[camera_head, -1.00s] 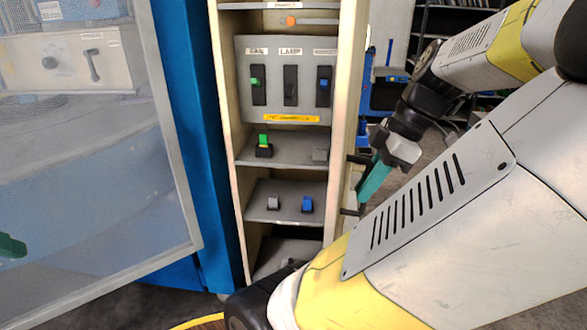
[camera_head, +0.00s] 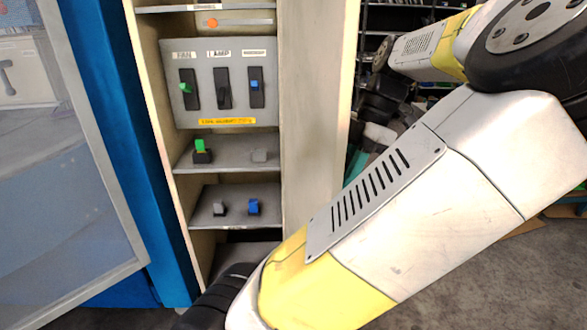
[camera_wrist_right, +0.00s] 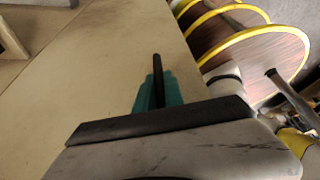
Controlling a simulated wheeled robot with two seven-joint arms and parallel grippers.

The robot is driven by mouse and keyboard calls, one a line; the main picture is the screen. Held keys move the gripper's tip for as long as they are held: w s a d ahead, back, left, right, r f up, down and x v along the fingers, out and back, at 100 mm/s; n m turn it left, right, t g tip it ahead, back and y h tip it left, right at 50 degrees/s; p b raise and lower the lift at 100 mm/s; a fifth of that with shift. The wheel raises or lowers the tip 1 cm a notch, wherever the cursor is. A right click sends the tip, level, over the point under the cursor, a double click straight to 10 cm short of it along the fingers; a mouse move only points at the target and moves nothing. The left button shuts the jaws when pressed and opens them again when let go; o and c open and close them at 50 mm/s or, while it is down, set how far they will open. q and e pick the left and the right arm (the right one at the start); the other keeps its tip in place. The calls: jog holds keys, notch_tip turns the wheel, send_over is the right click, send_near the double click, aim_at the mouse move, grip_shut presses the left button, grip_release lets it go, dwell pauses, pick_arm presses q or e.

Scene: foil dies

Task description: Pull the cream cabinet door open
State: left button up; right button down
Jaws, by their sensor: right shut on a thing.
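The cream cabinet door (camera_head: 318,115) stands swung out along the right side of the open cream cabinet (camera_head: 152,95). In the right wrist view its cream face (camera_wrist_right: 105,60) fills much of the left and middle. My right gripper (camera_wrist_right: 158,94) has teal fingers shut on the black door handle (camera_wrist_right: 157,66). In the head view only a teal bit of this gripper (camera_head: 356,166) shows beyond the door's edge, partly hidden by my right arm. My left gripper is not in view.
Inside the cabinet are a grey switch panel (camera_head: 220,60) and shelves with green, grey and blue switches. A blue frame (camera_head: 125,150) and a glazed panel (camera_head: 60,190) stand left. Dark shelving (camera_head: 385,20) is behind. Grey floor (camera_head: 500,280) is open at right.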

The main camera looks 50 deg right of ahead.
jog(key=c, duration=1.5)
grip_release()
jog(key=shift+o, duration=0.2)
jog(key=shift+r, duration=0.1)
jog(key=v, duration=0.7)
jog(key=shift+r, duration=0.35)
